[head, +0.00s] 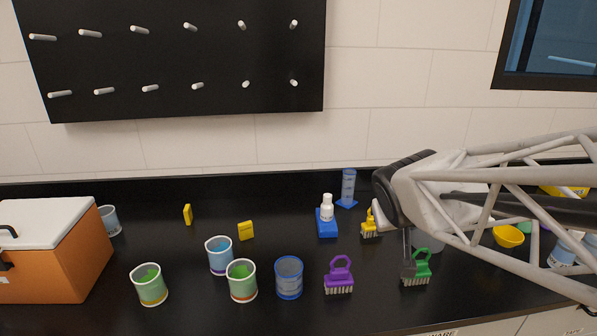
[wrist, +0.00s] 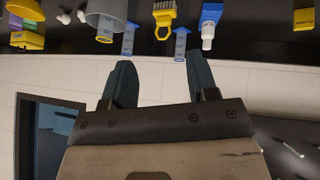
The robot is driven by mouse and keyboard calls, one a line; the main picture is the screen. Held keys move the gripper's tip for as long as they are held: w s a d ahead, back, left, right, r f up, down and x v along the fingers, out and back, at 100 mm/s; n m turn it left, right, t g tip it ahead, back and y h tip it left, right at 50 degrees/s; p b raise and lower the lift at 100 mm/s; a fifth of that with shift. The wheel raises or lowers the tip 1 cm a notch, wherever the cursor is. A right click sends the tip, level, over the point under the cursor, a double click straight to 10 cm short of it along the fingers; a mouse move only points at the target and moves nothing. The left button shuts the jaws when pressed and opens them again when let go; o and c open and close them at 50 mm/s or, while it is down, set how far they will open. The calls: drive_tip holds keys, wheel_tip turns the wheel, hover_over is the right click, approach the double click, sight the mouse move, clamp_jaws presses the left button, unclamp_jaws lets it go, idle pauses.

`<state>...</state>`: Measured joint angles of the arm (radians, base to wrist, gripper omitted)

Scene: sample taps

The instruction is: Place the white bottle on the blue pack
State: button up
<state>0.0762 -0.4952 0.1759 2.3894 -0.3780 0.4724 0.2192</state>
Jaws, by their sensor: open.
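The white bottle (head: 327,208) stands upright in the head view, and its base appears to rest on top of the blue pack (head: 326,230). The wrist view is upside down and also shows the bottle (wrist: 207,38) against the blue pack (wrist: 211,13). My gripper (head: 408,268) is to the right of them, pointing down near the green brush. Its two fingers (wrist: 160,72) are apart with nothing between them in the wrist view. The bottle and the gripper are clearly apart.
A yellow brush (head: 370,226) and a blue cylinder (head: 348,187) stand near the pack. A green brush (head: 417,268) is beside my gripper, and a purple brush (head: 339,276) is left of it. Several cups stand at front left, near an orange cooler (head: 60,262).

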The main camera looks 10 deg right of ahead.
drive_tip(key=s+a+f+g+y, duration=0.1)
drive_tip(key=s+a+g, duration=0.1)
drive_tip(key=s, duration=0.5)
drive_tip(key=s+a+f+g+y, duration=0.1)
drive_tip(key=s+a, duration=0.3)
drive_tip(key=s, duration=0.4)
drive_tip(key=shift+s+g+y, duration=0.25)
drive_tip(key=shift+g+y, duration=0.05)
drive_tip(key=shift+g, duration=0.4)
